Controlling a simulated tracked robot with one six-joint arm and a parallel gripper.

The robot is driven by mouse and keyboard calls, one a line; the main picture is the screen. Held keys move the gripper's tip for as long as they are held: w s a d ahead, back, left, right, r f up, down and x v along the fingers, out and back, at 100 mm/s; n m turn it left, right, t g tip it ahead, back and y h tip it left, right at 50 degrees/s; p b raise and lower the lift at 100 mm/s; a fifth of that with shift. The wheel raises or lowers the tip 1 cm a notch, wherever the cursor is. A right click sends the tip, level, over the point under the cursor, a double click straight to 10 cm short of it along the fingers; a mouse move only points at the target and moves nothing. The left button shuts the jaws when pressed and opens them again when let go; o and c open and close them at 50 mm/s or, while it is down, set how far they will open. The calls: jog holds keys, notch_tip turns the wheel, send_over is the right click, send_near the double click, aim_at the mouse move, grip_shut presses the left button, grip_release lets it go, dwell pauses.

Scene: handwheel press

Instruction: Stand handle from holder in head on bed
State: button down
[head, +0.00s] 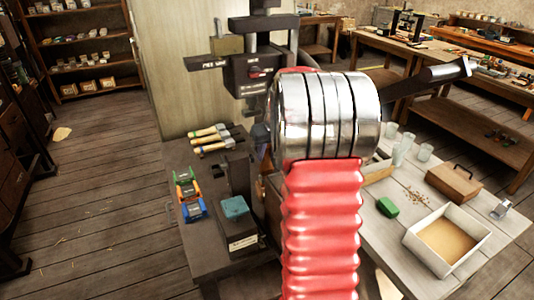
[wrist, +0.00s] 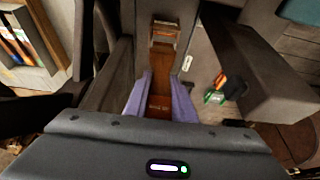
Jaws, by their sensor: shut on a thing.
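In the wrist view my gripper (wrist: 160,100) has its two purple fingers closed on a brown wooden piece, which looks like the handle (wrist: 159,82). It runs away from the fingers between dark walls, and its far end has a lighter band. I cannot tell whether it still touches a holder. In the head view my red ribbed arm and its metal end hide most of the gripper and the handle. The press (head: 255,70) stands behind my arm, with a dark ram and a label. Its bed and the head are hidden or cannot be made out.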

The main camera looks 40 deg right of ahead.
jog(key=shift+f, duration=1.05)
dwell(0.6)
jog(key=c, duration=1.4)
grip_release()
jog(key=shift+r, duration=0.1)
jog(key=v, duration=1.3)
jog(key=shift+s+r, duration=0.2)
jog(key=shift+a, duration=0.1)
